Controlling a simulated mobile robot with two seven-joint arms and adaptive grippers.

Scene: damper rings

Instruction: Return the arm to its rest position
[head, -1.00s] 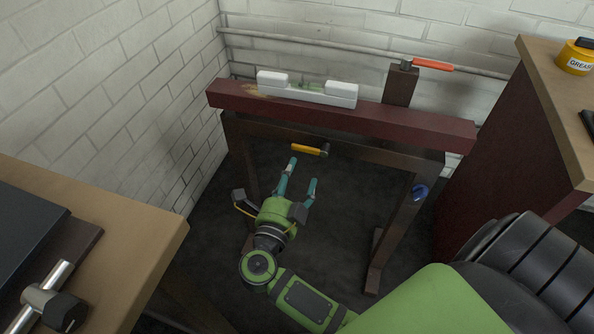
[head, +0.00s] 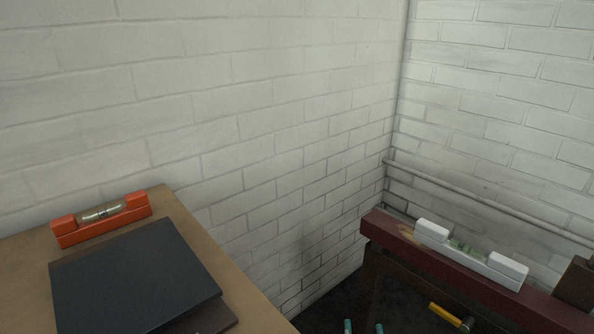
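Only the two teal fingertips of my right gripper (head: 363,327) show, at the bottom edge of the head view. They are apart, with nothing visible between them. They are on the near side of the dark red beam (head: 460,265), to the left of a yellow-handled tool (head: 445,313). The rest of that arm is below the picture. My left gripper is not in view.
A white level-like holder (head: 470,255) with a green insert lies on the beam. A wooden table (head: 185,235) at left carries an orange spirit level (head: 100,218) and a dark flat slab (head: 135,280). White brick walls and a pipe (head: 480,197) stand behind.

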